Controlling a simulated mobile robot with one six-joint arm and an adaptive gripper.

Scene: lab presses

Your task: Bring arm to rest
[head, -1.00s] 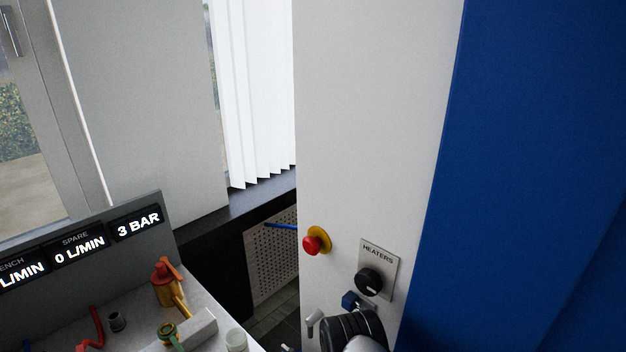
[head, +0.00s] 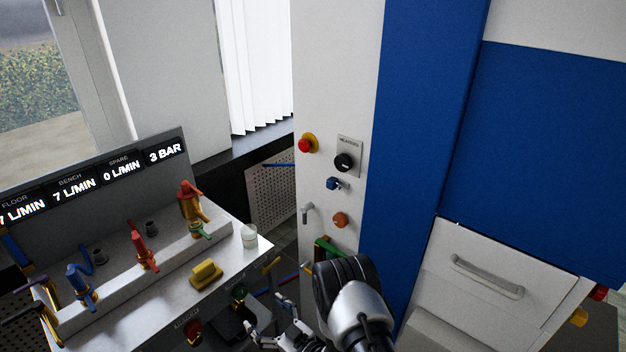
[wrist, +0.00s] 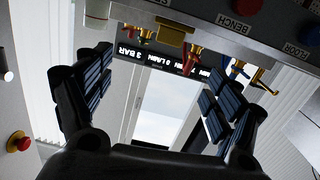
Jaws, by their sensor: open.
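My gripper (head: 270,325) shows at the bottom middle of the head view, beside the front of the grey bench (head: 232,262). In the wrist view my gripper (wrist: 155,95) has its two padded fingers wide apart, with nothing between them. The wrist picture is upside down, with the bench and its valves beyond the fingers. In the head view my arm hides part of the floor and the lower white panel.
The bench carries red, blue and brass valves, a yellow block (head: 206,275) and a white cup (head: 249,236). A white panel (head: 335,60) has a red emergency button (head: 305,145) and a heater knob (head: 344,162). A blue-and-white press cabinet (head: 490,285) fills the right.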

